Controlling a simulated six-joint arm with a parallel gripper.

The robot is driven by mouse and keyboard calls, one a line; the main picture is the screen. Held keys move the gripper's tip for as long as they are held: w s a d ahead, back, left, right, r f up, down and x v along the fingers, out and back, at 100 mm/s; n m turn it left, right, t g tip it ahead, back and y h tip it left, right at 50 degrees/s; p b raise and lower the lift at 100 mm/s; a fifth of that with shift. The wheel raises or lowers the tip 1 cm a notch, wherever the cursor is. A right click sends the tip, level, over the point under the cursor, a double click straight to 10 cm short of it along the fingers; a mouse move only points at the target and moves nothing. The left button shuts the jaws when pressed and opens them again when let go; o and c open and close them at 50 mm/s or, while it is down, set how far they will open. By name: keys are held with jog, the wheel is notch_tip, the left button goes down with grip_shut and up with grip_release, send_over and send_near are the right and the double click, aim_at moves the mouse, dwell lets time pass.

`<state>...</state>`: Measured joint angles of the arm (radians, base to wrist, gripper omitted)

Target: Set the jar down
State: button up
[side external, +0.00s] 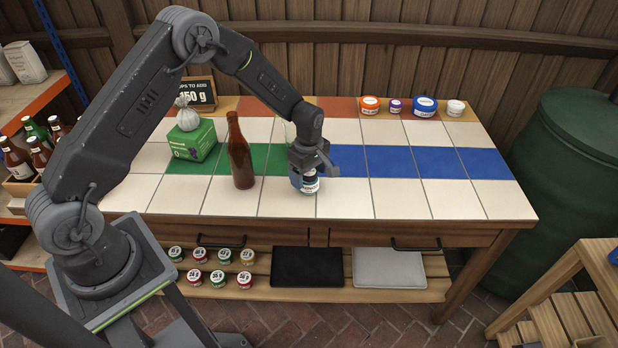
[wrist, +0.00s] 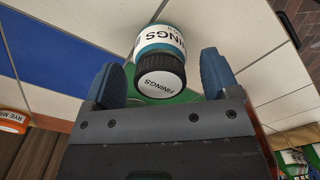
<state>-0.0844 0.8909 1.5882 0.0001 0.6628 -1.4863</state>
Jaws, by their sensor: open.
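The jar (side external: 310,184) has a dark ribbed lid and a white and teal label. It stands upright on the white tiles near the front middle of the table. In the wrist view the jar (wrist: 160,49) shows its lid marked "FININGS". My gripper (side external: 309,178) is around the jar's upper part. In the wrist view my gripper (wrist: 158,80) has its two blue fingers apart, one on each side of the lid, with gaps showing. The underside of the jar is hidden in the wrist view.
A brown bottle (side external: 240,155) stands left of the jar. A green box (side external: 193,141) with a grey bag on it sits farther left, before a sign (side external: 199,93). Several small tubs, including an orange one (side external: 370,104), line the back right. The blue tiles (side external: 440,163) are clear.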

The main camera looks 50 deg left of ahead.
notch_tip(320, 180, up, 10)
jog(key=shift+r, duration=0.25)
jog(key=s+d+r+m+t, duration=0.3)
jog(key=s+r+m, duration=0.65)
jog(key=r, duration=0.65)
jog(key=s+r+m+t, duration=0.1)
jog(key=s+m, duration=0.3)
jog(key=s, duration=0.5)
jog(key=s+d+r+m+t, duration=0.1)
jog(key=s+m, duration=0.3)
jog(key=s, duration=0.6)
jog(key=shift+r+t, duration=0.3)
jog(key=shift+r, duration=0.45)
